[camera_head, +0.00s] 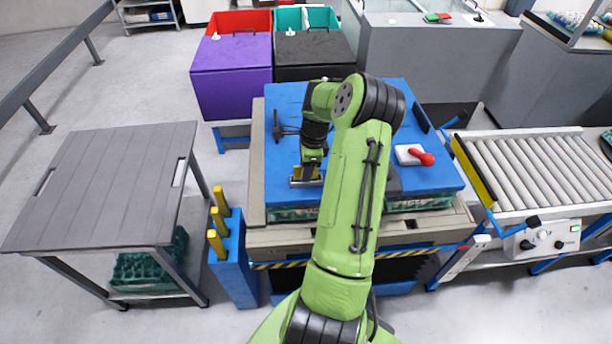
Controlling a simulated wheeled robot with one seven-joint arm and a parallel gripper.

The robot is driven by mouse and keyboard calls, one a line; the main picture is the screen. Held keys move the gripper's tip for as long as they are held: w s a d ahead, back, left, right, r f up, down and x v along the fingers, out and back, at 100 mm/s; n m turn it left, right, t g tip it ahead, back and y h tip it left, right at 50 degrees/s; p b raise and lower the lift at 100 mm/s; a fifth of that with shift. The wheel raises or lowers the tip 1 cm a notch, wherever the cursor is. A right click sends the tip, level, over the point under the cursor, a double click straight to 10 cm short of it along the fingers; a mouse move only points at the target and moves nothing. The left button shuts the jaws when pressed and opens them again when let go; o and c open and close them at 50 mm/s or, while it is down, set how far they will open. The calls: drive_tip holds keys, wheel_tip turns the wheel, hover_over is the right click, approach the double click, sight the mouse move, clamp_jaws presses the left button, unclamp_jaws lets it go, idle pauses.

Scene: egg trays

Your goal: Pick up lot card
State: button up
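My gripper (307,176) points down over the left part of the blue tabletop (284,95), near its front edge. Yellow parts show at its fingers, with a small pale, flat piece at the tips. I cannot tell whether that piece is the lot card or part of the gripper, or whether the fingers are open or shut. No thing in view is clearly a lot card. My green arm hides the middle of the tabletop.
A white block with a red handle (425,158) lies right of my arm. A dark tool (281,127) lies at the left. Green trays (420,203) sit under the blue top. A roller conveyor (545,170) stands right, a grey table (105,185) left, and yellow-topped posts (219,198) front left.

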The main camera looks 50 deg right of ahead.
clamp_jaws()
wheel_tip(320, 180, up, 10)
drive_tip(key=shift+r+p, duration=0.1)
drive_tip(key=shift+p, duration=0.3)
